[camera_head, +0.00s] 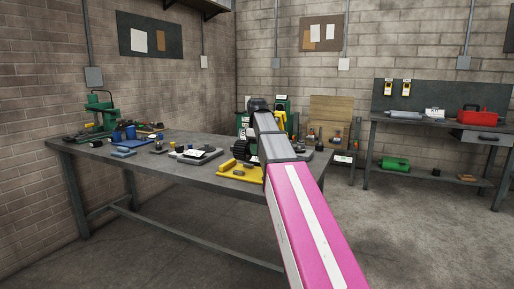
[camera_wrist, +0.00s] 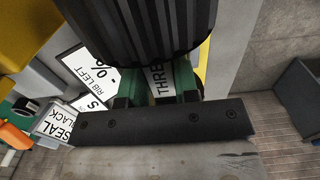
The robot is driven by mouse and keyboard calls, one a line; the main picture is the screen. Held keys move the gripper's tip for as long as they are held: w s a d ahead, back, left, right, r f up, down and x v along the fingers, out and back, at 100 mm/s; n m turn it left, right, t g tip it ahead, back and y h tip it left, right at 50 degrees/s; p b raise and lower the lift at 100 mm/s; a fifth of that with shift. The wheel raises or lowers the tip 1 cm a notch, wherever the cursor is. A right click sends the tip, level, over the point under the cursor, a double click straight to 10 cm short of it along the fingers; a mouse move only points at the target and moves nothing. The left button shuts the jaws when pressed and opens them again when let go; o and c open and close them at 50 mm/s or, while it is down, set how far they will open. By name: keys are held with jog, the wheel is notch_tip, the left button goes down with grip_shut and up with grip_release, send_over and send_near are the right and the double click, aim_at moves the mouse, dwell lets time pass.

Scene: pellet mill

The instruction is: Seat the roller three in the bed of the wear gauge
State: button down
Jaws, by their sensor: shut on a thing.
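The roller three (camera_wrist: 135,25) is a dark ribbed cylinder at the top of the wrist view, with a white label reading "THRE..." beside it. My gripper (camera_wrist: 158,85) is shut on it; two green-and-dark finger parts flank the label. In the head view a dark ribbed shape (camera_head: 241,149), apparently the roller, shows left of my arm, above the bench. My fingers are hidden there. A yellow holder (camera_head: 241,173) lies on the bench below that shape. I cannot tell which thing is the wear gauge, and its bed is not clearly seen.
White cards reading "RIB LEFT" (camera_wrist: 92,72) and "SEAL BLACK" (camera_wrist: 58,121) lie near my gripper. The bench (camera_head: 190,180) carries a green press (camera_head: 100,112), blue cups and a grey plate (camera_head: 196,155). A second bench with a red toolbox (camera_head: 484,115) stands right; open floor lies between.

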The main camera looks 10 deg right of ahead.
jog(key=shift+f, duration=2.4)
dwell(2.4)
jog(key=c, duration=1)
grip_release()
jog(key=shift+o, duration=1.4)
jog(key=shift+s+f, duration=0.1)
jog(key=shift+f, duration=0.05)
jog(key=o, duration=0.5)
jog(key=shift+r, duration=4.6)
